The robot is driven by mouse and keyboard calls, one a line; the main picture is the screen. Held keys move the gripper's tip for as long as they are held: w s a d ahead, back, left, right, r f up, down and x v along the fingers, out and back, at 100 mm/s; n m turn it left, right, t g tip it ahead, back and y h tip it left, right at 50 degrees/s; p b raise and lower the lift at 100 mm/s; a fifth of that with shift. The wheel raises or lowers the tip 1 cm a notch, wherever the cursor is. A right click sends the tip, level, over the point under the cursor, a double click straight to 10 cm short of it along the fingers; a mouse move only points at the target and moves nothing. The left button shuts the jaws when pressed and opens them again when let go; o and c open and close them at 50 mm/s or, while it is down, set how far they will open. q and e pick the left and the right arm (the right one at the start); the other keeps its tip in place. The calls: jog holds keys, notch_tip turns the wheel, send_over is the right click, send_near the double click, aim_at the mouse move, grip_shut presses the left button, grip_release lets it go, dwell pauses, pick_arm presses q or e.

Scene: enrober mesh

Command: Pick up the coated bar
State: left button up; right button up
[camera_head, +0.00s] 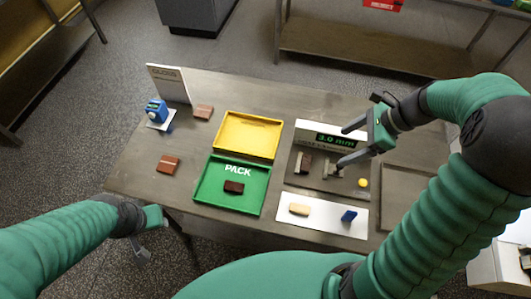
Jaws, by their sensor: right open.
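A dark brown bar (234,187) lies in the green PACK tray (213,204). A reddish-brown bar (168,164) lies on the left of the table, and another brown bar (204,111) lies near the sign. A dark bar (304,161) sits at a grey block on the plate of the 3.0 mm display station. I cannot tell for sure which one is the coated bar. My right gripper (343,149) is open above the right part of this plate, its fingers apart, to the right of the dark bar. My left gripper (141,248) hangs off the table's front edge, its jaws unclear.
A yellow tray (247,151) adjoins the green one. A white mat (323,220) holds a tan bar (299,209) and a blue block (349,216). A blue device (156,110) stands by the GLOSS sign (168,84).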

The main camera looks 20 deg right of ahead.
aim_at(307, 162)
jog(key=shift+m, duration=0.3)
jog(key=x, duration=1.1)
jog(key=b+x, duration=0.1)
jog(key=x, duration=0.4)
jog(key=shift+w+d+f, duration=0.2)
jog(key=shift+w+f, duration=0.05)
jog(key=shift+w, duration=0.15)
jog(key=c, duration=1.1)
